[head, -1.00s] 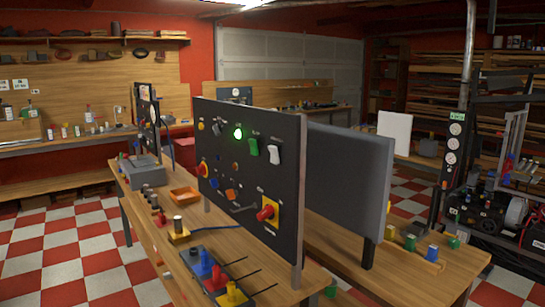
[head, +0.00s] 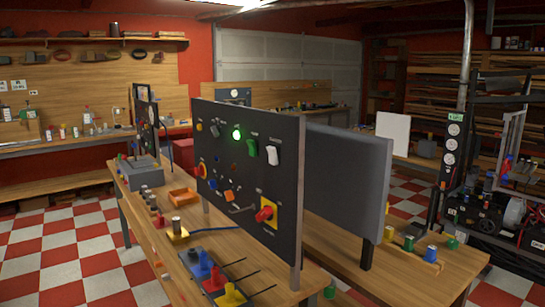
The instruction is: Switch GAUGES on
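A dark upright control panel (head: 222,120) stands on the near wooden table, seen at an angle. Along its top are a yellow button (head: 199,127), a grey switch (head: 215,131), a lit green lamp (head: 237,133), a green rocker switch (head: 252,147) and a white rocker switch (head: 273,154). The small labels above them are too small to read, so I cannot tell which one is GAUGES, nor the switch positions. A red rotary handle (head: 264,214) on a yellow plate is at the lower right. Neither of my grippers is in view.
A grey board (head: 345,185) stands behind the panel. On the near table (head: 150,225) are an orange tray (head: 184,196) and a block with blue, red and yellow knobs (head: 213,277). Checkered floor (head: 65,245) is open at the left.

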